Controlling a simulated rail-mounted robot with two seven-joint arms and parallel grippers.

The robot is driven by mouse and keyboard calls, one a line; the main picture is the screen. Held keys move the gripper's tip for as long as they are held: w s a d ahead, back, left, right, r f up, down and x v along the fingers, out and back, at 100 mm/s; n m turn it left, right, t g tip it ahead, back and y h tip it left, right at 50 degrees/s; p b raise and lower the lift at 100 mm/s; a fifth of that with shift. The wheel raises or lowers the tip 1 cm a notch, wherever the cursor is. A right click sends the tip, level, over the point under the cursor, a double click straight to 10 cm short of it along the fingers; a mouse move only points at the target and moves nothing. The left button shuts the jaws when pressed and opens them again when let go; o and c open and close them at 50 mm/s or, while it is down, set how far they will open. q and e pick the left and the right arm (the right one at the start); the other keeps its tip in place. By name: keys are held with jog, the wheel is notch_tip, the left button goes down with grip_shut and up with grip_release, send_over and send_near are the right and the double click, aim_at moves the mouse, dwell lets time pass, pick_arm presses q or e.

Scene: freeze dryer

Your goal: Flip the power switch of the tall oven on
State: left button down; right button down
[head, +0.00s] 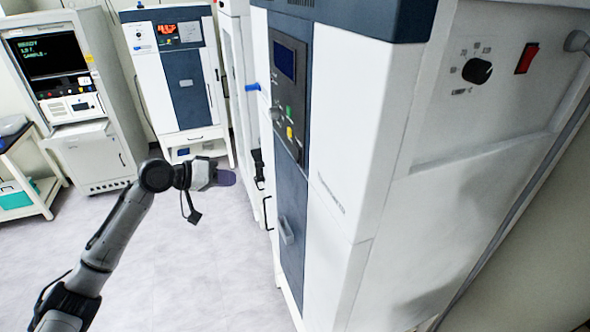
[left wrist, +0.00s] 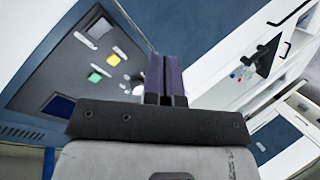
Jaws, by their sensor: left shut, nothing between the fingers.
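The tall oven (head: 345,150) appears to be the big white cabinet with the dark blue front, close on the right of the head view. A red rocker switch (head: 527,58) sits high on its side face, beside a black knob (head: 477,71); I cannot tell which way the switch is set. The front control panel (head: 288,92) has a screen and coloured buttons, and this panel also shows in the left wrist view (left wrist: 88,65). My left gripper (head: 225,178) is shut and empty, in the open left of the cabinet's front, well apart from the switch. Its purple fingers (left wrist: 167,75) touch nothing.
A white and blue machine (head: 175,75) with a red display stands at the back. A grey cabinet with a screen (head: 48,55) is at the back left, next to a cart (head: 45,195). The cabinet door handle (head: 266,212) sticks out in front. The floor (head: 190,270) is clear.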

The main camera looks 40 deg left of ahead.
aim_at(296, 159)
pick_arm(q)
jog(key=r+n+h, duration=0.1)
jog(key=n, duration=0.1)
jog(key=d+r+n+t+h, duration=0.1)
jog(key=n, duration=0.1)
jog(key=r+n+t+h, duration=0.1)
jog(key=r+n, duration=0.1)
jog(key=n, duration=0.1)
jog(key=shift+w+d, duration=0.3)
jog(key=shift+d, duration=0.1)
pick_arm(e)
jog(key=shift+s+d, duration=0.15)
jog(key=shift+s, duration=0.05)
